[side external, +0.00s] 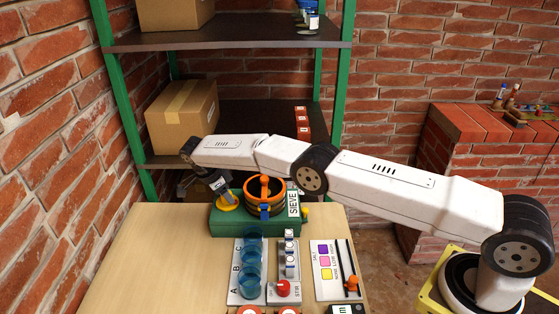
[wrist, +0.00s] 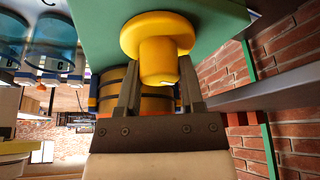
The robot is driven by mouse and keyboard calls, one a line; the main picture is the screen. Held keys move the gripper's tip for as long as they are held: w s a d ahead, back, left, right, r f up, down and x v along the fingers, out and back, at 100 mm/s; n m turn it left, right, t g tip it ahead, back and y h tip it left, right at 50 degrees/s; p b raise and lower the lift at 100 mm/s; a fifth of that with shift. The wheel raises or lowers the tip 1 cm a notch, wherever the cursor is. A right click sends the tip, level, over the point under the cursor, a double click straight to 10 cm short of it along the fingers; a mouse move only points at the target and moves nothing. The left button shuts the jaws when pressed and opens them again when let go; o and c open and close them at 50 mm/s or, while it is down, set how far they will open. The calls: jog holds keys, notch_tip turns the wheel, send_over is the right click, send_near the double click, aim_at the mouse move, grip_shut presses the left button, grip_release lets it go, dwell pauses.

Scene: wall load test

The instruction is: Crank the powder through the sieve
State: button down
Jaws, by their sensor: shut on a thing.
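The sieve machine is a green box (side external: 262,224) with a white SIEVE label (side external: 293,204), at the back of the wooden table in the side view. A dark drum with orange rings (side external: 264,193) sits on top of it. A yellow knob with a round flange (side external: 228,206) is at the box's left end; it also shows in the wrist view (wrist: 158,50). My gripper (side external: 222,192) points down at this knob. In the wrist view its two fingers (wrist: 160,72) are shut on the knob's stem, one on either side. Powder cannot be made out.
Blue cups in a rack marked A, B, C (side external: 250,270) stand in front of the sieve. Beside them are a STIR panel with a red knob (side external: 282,288) and a panel with coloured squares (side external: 326,258). A shelf with cardboard boxes (side external: 182,115) stands behind.

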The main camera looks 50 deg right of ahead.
jog(key=shift+s+a+f, duration=0.1)
jog(key=shift+a+f, duration=0.05)
jog(key=shift+f, duration=0.15)
jog(key=shift+c, duration=1.1)
grip_release()
jog(key=shift+r, duration=0.1)
jog(key=shift+r, duration=0.15)
jog(key=shift+v, duration=1.55)
jog(key=shift+r, duration=3.3)
jog(key=shift+r, duration=0.1)
